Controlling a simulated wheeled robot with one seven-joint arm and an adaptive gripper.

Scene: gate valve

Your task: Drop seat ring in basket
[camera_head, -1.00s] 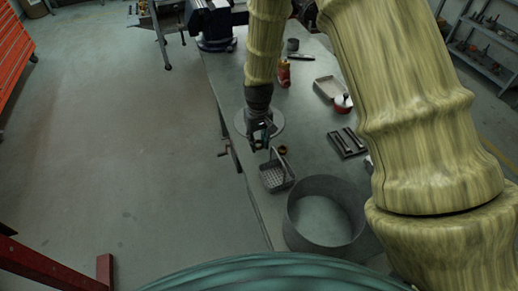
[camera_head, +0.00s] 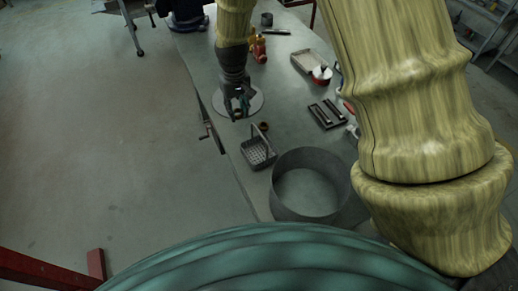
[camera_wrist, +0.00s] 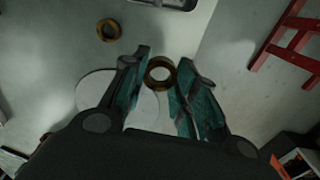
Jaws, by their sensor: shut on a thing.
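My gripper (camera_head: 238,113) is shut on a brass-coloured seat ring (camera_wrist: 160,84), held between the fingertips in the wrist view. In the head view the gripper points down over a pale round disc (camera_head: 256,103) on the bench, and the held ring is too small to make out clearly. The basket (camera_head: 259,155), a grey perforated one with a handle, stands on the bench just nearer than the gripper and slightly right. The gripper is apart from it. Part of the basket's rim (camera_wrist: 165,3) appears at the top of the wrist view.
A second brass ring (camera_head: 264,127) lies on the bench beside the basket, also in the wrist view (camera_wrist: 109,30). A large open grey cylinder (camera_head: 283,205) stands just right of the basket. The bench edge is left.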

